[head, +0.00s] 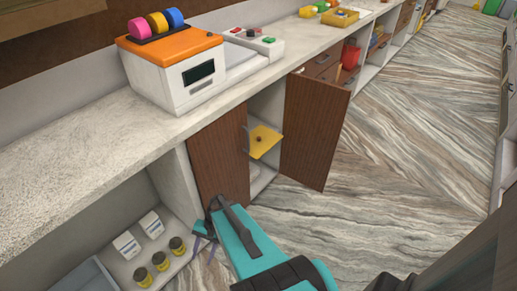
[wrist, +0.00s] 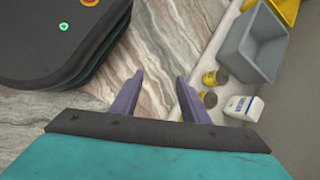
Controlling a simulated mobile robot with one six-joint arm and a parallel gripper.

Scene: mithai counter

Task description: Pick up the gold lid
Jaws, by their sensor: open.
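The gold lid (head: 264,141) is a flat, square, yellow-gold plate with a small dark knob. In the head view it lies at shelf height in the open cabinet, its near edge at the opening. My gripper (head: 204,232) is low in front of the counter, to the left of and below the lid, apart from it. In the wrist view my gripper (wrist: 158,78) points down with its two purple fingers spread and nothing between them. The lid does not show in the wrist view.
A brown cabinet door (head: 315,130) stands open into the aisle, right of the lid. A closed brown panel (head: 218,160) is left of it. Jars (head: 160,261), white boxes (head: 127,245) and a grey bin (wrist: 255,47) sit low nearby. The marbled floor (head: 400,130) is clear.

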